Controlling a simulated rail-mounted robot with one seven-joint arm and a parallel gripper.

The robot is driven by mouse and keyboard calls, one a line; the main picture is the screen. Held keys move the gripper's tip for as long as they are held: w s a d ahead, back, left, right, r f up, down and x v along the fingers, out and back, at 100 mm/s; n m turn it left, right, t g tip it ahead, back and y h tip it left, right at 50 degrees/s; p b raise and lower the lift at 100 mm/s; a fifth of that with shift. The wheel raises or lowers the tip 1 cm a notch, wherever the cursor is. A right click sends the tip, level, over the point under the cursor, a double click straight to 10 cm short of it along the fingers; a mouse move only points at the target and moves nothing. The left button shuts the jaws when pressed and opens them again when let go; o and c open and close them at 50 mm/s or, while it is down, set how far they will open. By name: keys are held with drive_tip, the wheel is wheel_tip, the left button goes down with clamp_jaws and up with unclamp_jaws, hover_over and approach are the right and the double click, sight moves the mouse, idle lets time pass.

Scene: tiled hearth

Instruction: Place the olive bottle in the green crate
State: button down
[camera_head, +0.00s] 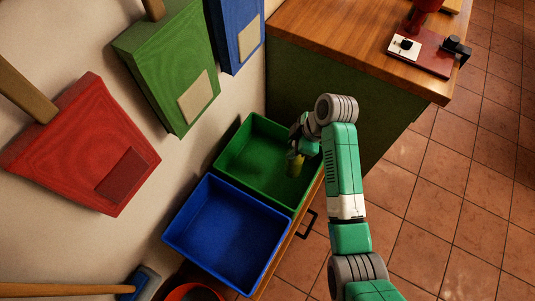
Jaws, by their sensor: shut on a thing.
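The olive bottle (294,163) is held by my gripper (297,150), over the right part of the green crate (232,142). The bottle looks roughly upright, with its lower end toward the crate floor. I cannot tell whether it touches the floor. My gripper is shut on its upper part, and my wrist and arm come in from the right across the crate's right rim. The fingertips are small and partly hidden by the wrist. The rest of the green crate looks empty.
An empty blue crate (185,223) stands in front of the green one. A wooden-topped cabinet (345,35) rises behind and to the right. Red (75,150), green (150,60) and blue (225,30) dustpan-like tools hang on the left wall. A black handle (307,223) juts out below the crates.

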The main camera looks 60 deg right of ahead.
sight(291, 162)
drive_tip(key=shift+s+f+b, duration=0.1)
drive_tip(key=shift+f+b, duration=2.05)
drive_tip(key=shift+f, duration=2.9)
drive_tip(key=c, duration=1.1)
unclamp_jaws()
drive_tip(key=p+v, duration=0.4)
drive_tip(key=v, duration=0.8)
drive_tip(key=shift+p, duration=0.35)
